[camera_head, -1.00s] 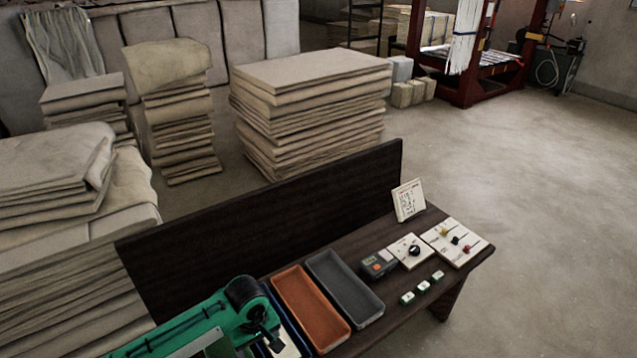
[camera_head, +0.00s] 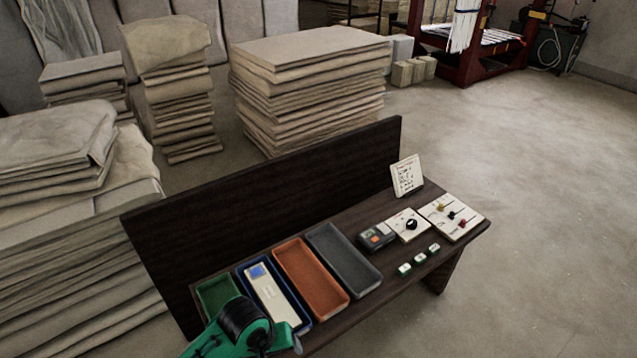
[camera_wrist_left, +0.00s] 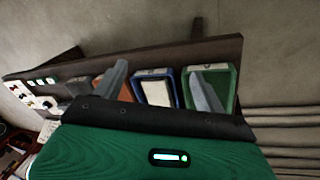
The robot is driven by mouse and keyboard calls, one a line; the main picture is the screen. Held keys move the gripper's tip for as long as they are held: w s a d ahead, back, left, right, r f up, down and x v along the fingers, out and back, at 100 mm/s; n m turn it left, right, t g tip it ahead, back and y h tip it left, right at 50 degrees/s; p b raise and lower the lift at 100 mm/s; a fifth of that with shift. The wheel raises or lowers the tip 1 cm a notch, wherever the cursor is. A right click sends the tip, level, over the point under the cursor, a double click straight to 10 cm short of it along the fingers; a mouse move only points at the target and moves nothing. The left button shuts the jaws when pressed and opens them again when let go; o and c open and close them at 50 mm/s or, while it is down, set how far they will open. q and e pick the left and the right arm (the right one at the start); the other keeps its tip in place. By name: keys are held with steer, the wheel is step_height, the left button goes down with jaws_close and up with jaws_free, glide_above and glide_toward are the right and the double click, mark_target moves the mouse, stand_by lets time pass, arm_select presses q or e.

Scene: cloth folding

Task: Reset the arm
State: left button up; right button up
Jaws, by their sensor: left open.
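My left arm, green with a black joint, shows at the bottom left of the head view, over the near left end of the dark bench (camera_head: 345,228). My left gripper (camera_wrist_left: 158,75) shows in the left wrist view with its two grey fingers spread apart and nothing between them. Behind the fingers there are a blue tray (camera_wrist_left: 157,103) with a pale item in it and a green tray (camera_wrist_left: 234,92). In the head view my arm partly hides the green tray (camera_head: 217,283). My right gripper is in neither view.
Cloth stacks (camera_head: 310,95) stand behind. The floor at right is clear.

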arm_select(q)
steer(key=s+a+r+m+t+y, duration=0.1)
steer(key=s+a+r+m, duration=0.1)
steer(key=s+a, duration=0.5)
steer(key=s+a+r+m+t+y, duration=0.1)
steer(key=s+a+r+m, duration=0.15)
steer(key=s+a, duration=0.4)
step_height(320, 180, down, 28)
steer(key=s+d+r+g+p, duration=0.1)
steer(key=s, duration=0.1)
steer(key=s+a+f+p, duration=0.2)
steer(key=s+f+p, duration=0.3)
steer(key=s, duration=0.4)
steer(key=s+a+f+g+p, duration=0.1)
steer(key=s+a+f+p, duration=0.1)
steer(key=s+f+p, duration=0.3)
steer(key=s+p, duration=0.1)
steer(key=s, duration=0.3)
steer(key=shift+s+a+f+p, duration=0.35)
steer(key=shift+f, duration=0.05)
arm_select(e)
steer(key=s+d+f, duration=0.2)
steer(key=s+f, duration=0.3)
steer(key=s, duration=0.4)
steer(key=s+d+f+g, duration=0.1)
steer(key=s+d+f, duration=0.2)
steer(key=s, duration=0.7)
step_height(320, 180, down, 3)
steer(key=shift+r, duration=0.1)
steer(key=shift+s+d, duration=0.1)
